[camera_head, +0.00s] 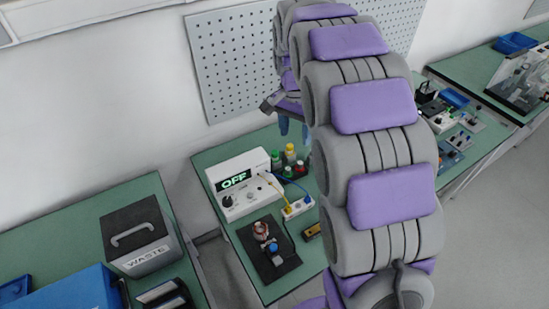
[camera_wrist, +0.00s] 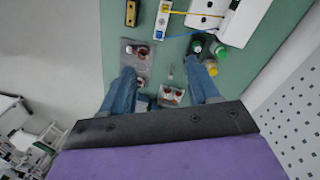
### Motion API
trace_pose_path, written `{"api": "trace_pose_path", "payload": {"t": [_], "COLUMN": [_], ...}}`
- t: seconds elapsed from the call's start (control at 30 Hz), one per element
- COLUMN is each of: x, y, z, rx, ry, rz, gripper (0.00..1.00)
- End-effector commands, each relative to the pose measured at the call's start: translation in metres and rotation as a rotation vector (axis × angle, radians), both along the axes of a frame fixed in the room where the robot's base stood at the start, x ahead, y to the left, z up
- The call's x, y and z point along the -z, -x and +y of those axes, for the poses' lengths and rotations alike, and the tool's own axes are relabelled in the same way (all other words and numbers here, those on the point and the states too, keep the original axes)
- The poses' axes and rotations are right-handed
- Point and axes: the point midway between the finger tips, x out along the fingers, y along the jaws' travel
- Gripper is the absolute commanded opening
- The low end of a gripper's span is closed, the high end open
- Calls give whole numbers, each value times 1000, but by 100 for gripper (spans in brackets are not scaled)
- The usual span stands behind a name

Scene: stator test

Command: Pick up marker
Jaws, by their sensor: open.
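I cannot single out a marker for certain. A cluster of upright items with green (camera_head: 276,159), yellow (camera_head: 290,150) and red caps stands beside the white tester, too small to name surely. In the wrist view, green (camera_wrist: 220,52) and yellow (camera_wrist: 211,68) capped items stand near the right finger. My gripper (camera_wrist: 163,88) is open and points down at the bench, with its two blue fingers wide apart. It also shows in the head view (camera_head: 293,128), above and behind the cluster, partly hidden by my arm. Nothing is held between the fingers.
The white tester (camera_head: 238,182) reads OFF. A dark pad (camera_head: 289,264) holds a copper-coloured part (camera_head: 261,231). A yellow-and-white block (camera_head: 298,207) has leads attached. A small tray (camera_wrist: 172,97) lies below the fingers. A grey pegboard (camera_head: 235,60) stands behind. A WASTE bin (camera_head: 140,240) stands left.

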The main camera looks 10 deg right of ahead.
Motion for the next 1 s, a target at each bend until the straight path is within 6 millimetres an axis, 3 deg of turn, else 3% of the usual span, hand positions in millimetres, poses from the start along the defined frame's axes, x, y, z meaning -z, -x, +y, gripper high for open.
{"api": "trace_pose_path", "payload": {"t": [0.2,0.6,0.8,1.0], "x": [24,86,119,135], "y": [-67,-164,-194,-205], "z": [1,10,16,20], "rx": [151,424,541,602], "ry": [12,2,-12,-20], "rz": [-25,-69,-80,-84], "gripper": [61,61,61,61]}}
